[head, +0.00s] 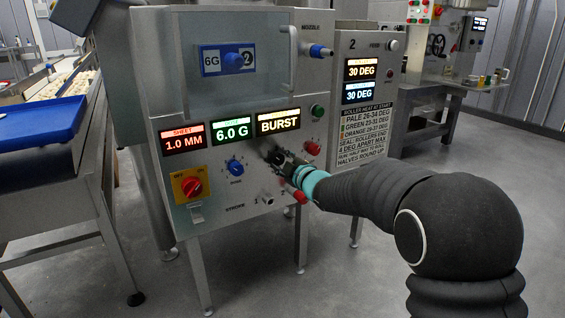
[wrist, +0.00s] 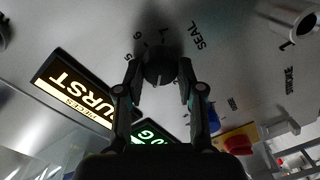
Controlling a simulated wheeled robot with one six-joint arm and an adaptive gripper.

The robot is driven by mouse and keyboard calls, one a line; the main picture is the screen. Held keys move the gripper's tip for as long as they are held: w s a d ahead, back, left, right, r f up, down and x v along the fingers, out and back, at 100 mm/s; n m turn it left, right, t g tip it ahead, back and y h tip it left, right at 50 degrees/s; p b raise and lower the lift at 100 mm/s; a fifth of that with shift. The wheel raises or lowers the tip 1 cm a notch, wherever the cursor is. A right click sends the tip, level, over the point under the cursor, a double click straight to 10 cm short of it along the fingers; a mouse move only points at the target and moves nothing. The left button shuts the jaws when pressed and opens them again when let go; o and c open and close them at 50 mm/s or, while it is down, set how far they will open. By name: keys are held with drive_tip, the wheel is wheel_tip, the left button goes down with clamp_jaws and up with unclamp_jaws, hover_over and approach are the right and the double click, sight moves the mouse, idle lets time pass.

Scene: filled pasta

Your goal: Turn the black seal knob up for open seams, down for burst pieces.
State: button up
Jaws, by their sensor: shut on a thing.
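The black seal knob (wrist: 159,68) sits on the steel machine panel beside the word SEAL in the wrist view. My gripper (wrist: 160,84) is shut on it, one finger on each side. In the head view my gripper (head: 277,158) reaches the panel below the lit displays and largely hides the knob. The pieces display (head: 278,122) reads BURST in the head view. It also shows upside down in the wrist view (wrist: 72,90). The knob's exact setting is hard to read.
Near the gripper are a blue knob (head: 235,167), a red button (head: 312,148), a green button (head: 318,111) and a red-tipped lever (head: 299,196). A red switch on yellow (head: 191,187) is lower left. A blue tray (head: 40,124) stands at the left. Open floor lies at the right.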

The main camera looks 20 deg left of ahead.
drive_tip(key=o, duration=1.1)
drive_tip(key=shift+s+a, duration=0.15)
drive_tip(key=shift+a, duration=0.1)
drive_tip(key=shift+o, duration=0.2)
drive_tip(key=shift+d, duration=0.15)
drive_tip(key=shift+s+d, duration=0.2)
drive_tip(key=shift+d, duration=0.3)
drive_tip(key=v, duration=1.1)
drive_tip(key=shift+s+a+r, duration=0.1)
